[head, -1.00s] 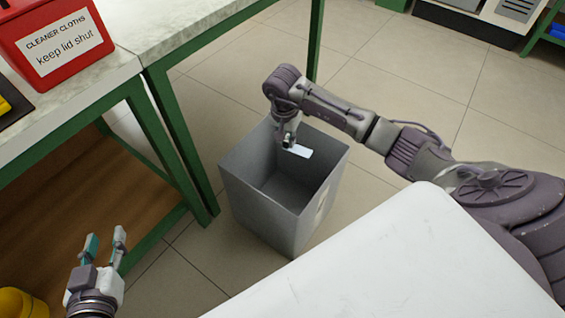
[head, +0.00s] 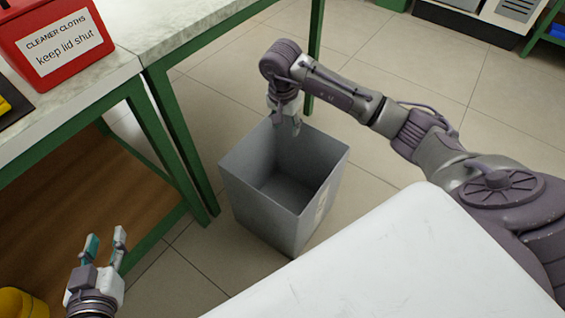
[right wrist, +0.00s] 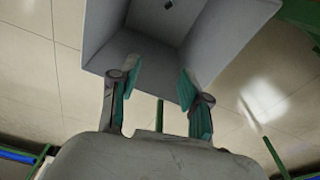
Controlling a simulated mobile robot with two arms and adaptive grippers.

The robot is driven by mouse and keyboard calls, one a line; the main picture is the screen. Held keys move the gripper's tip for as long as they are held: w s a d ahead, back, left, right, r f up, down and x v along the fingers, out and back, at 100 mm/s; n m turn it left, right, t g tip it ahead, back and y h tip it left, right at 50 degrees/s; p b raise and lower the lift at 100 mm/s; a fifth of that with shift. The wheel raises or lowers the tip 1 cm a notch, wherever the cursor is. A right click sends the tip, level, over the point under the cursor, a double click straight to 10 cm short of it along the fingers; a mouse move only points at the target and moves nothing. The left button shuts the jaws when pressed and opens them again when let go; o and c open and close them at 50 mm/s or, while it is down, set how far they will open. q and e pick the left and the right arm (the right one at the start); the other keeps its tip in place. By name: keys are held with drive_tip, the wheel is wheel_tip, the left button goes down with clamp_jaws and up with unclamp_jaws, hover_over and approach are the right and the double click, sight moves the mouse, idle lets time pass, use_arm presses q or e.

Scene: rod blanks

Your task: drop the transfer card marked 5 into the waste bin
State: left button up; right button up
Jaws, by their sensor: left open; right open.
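The grey waste bin (head: 240,195) stands open on the floor beside the bench. My right gripper (head: 287,128) is above the bin's far rim, fingers pointing down, open and empty. In the right wrist view the two fingers (right wrist: 160,85) are spread apart with nothing between them, and the bin (right wrist: 130,55) lies beyond them. The transfer card is not visible in either view now. A small dark spot shows inside the bin at the top of the right wrist view, too small to identify. My left gripper (head: 105,245) is open and empty at the lower left.
A bench (head: 190,28) with green legs is at the left, with a red box (head: 88,52) labelled for cleaner cloths on it. A white surface (head: 400,255) fills the lower right. The tiled floor (head: 420,75) beyond the bin is clear.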

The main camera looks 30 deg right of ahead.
drive_tip(key=r, duration=0.5)
drive_tip(key=shift+s+a+r, duration=0.2)
drive_tip(key=shift+a+r, duration=0.1)
